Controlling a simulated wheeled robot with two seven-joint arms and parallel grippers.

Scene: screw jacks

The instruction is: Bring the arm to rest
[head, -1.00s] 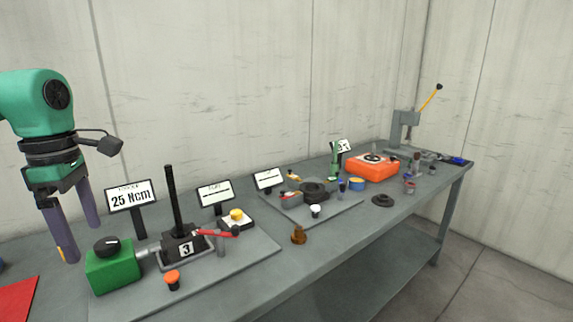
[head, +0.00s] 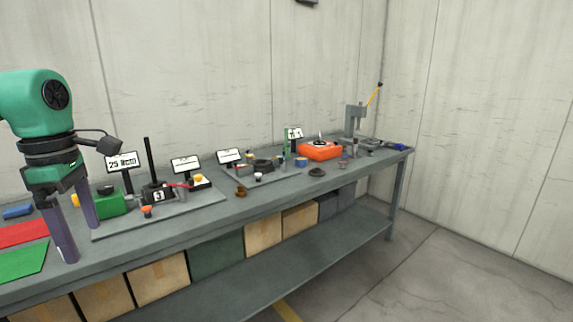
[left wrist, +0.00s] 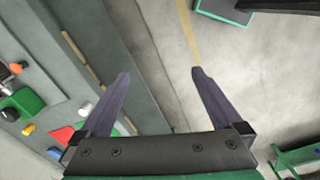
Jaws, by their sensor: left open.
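My left gripper (head: 82,230) hangs at the left of the head view, fingers pointing down and spread apart, in front of the workbench. In the left wrist view its two fingers (left wrist: 160,75) are wide apart with nothing between them; floor and the bench front show beyond. On the bench stand a green box (head: 112,203) with a black knob and a black screw jack (head: 157,192) marked 3, on a grey plate. My right gripper is not in view in the head view.
The workbench (head: 200,225) runs along the wall. A red mat (head: 22,234) and a green mat (head: 24,262) lie at its left. An orange device (head: 320,151) and a lever press (head: 356,118) stand farther right. Cardboard boxes (head: 158,278) sit on the shelf below. Floor at right is clear.

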